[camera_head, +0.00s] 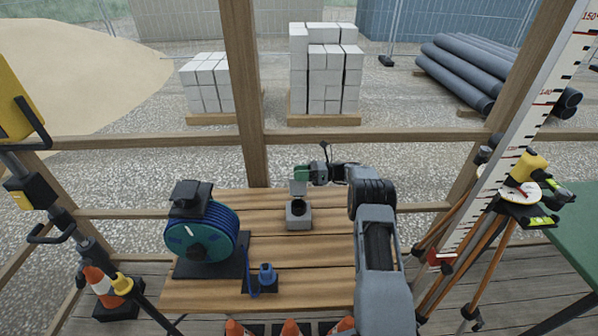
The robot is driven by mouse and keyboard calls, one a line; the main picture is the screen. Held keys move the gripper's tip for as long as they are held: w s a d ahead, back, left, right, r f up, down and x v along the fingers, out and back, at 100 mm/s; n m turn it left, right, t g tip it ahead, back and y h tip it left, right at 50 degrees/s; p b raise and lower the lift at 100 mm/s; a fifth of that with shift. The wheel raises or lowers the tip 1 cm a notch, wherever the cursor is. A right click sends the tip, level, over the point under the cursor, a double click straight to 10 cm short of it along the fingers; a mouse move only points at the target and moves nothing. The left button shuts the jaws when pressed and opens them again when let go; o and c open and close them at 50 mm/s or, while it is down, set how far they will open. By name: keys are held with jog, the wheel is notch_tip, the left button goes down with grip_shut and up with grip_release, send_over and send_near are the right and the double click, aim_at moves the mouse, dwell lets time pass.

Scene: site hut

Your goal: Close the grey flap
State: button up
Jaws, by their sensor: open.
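A small grey box (298,217) with a dark round opening in its top stands on the wooden table, near its far edge. The light grey flap (298,188) stands raised at the back of the box, so the opening is uncovered. My gripper (303,174) is just above and behind the flap's upper edge, reached from the right by my arm. It is open, with a green part at its end. The picture is too small to tell whether it touches the flap.
A blue cable reel (202,236) stands on the table's left, with a small blue item (266,274) at the front. The tabletop (320,252) right of the box is bare up to my arm. A wooden rail (350,138) runs behind; a tripod (483,235) stands right.

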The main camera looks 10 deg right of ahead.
jog(key=shift+a, duration=0.25)
jog(key=shift+c, duration=0.2)
grip_shut()
